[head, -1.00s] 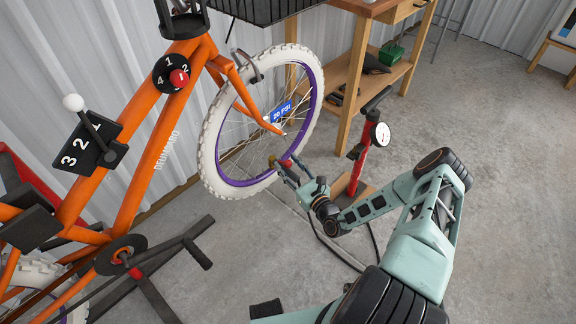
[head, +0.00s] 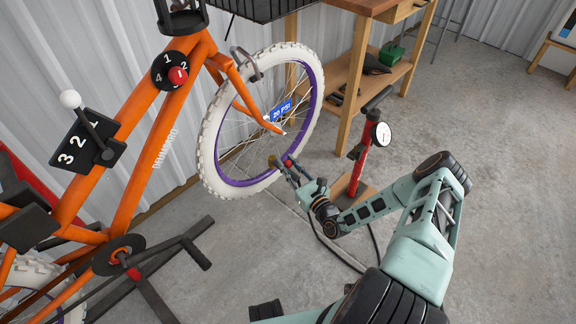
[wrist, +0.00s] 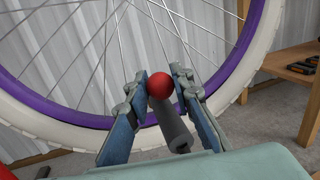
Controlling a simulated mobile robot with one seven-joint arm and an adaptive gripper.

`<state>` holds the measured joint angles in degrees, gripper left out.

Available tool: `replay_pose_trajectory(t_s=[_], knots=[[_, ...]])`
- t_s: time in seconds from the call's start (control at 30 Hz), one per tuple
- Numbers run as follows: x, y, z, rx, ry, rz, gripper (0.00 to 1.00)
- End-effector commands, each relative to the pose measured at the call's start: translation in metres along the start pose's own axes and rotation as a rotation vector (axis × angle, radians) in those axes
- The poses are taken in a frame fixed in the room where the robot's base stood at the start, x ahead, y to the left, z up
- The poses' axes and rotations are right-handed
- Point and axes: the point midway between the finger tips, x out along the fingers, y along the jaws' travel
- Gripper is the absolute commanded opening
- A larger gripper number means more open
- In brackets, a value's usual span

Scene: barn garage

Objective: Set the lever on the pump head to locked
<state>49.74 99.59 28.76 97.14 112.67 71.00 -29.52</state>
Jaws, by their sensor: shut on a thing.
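My gripper (head: 286,170) is at the lower right of the front wheel's purple rim. In the wrist view my gripper (wrist: 172,95) has its two blue fingers on either side of a red ball knob (wrist: 160,84) on a dark grey stem (wrist: 174,125), seemingly the pump head lever. The red knob also shows small in the head view (head: 288,162), beside a brass-coloured piece (head: 273,160). The pump head's body is mostly hidden, and I cannot tell the lever's setting. The red floor pump (head: 361,165) with its white gauge (head: 382,134) stands to the right.
The orange bike (head: 150,140) fills the left. Its front wheel (head: 205,150) has a white tyre and a blue "20 PSI" tag (head: 281,111). A wooden bench (head: 345,100) stands behind the pump. A dark hose (head: 345,259) lies on the floor. Open concrete floor is at right.

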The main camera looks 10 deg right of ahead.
Motion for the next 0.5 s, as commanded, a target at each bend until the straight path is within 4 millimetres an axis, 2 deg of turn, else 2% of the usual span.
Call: replay_pose_trajectory(t_s=[0.03,0.13,0.5], knots=[[-0.0004,0.0001,-0.0069,0.006,-0.018,-0.003,0.00],[-0.0016,0.0000,-0.0093,0.018,-0.057,-0.006,0.00],[-0.0025,-0.0005,-0.0052,0.026,-0.090,-0.007,0.00]])
